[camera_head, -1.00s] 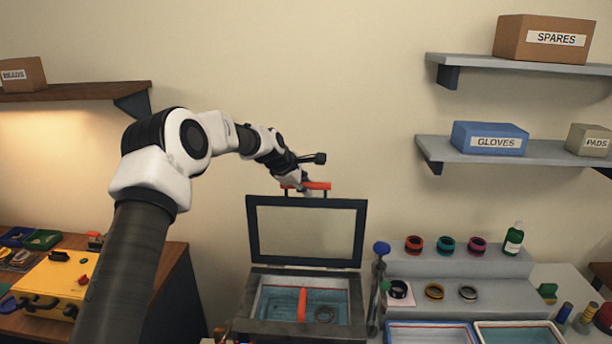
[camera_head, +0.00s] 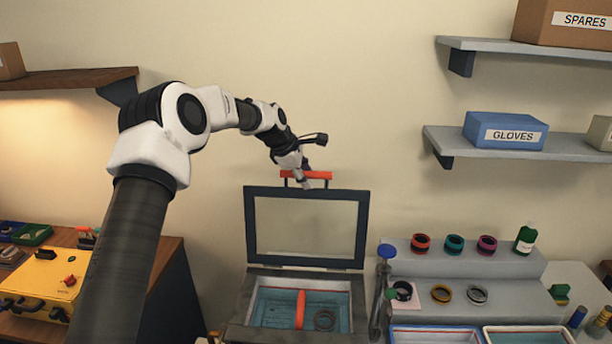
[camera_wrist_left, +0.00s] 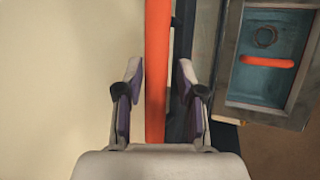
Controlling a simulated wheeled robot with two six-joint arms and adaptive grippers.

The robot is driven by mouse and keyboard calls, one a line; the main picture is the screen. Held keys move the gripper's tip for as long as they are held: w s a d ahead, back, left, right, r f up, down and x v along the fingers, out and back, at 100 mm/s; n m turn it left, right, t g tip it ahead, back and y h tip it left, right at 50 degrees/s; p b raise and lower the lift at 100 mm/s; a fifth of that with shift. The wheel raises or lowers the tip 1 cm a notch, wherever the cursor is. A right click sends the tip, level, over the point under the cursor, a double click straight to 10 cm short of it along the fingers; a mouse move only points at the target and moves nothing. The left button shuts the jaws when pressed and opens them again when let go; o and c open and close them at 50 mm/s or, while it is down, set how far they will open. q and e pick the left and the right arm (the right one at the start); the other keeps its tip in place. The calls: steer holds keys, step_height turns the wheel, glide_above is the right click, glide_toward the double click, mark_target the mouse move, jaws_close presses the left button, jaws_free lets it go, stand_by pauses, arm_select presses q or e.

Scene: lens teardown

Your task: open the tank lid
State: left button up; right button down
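The tank (camera_head: 240,332) stands at the bottom centre of the head view. Its dark-framed lid (camera_head: 250,228) with a clear pane stands upright at the back edge, so the tank is open. An orange-red handle bar (camera_head: 320,175) runs along the lid's top edge. In the left wrist view, the fingers (camera_wrist_left: 161,95) are spread either side of the handle (camera_wrist_left: 158,60), with gaps visible. Inside the tank are an orange divider (camera_head: 300,310) and a dark ring (camera_head: 324,320). My right gripper is not in view.
A stepped grey stand (camera_head: 470,263) with several lens rings and a green bottle (camera_head: 525,240) is right of the tank. A blue-topped bottle (camera_head: 385,252) stands close to the tank's right side. A yellow case (camera_head: 45,280) is at left. Shelves hang on the wall.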

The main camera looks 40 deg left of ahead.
arm_select(q)
steer(key=shift+w, duration=0.1)
steer(key=v, duration=1.2)
steer(key=shift+f, duration=0.1)
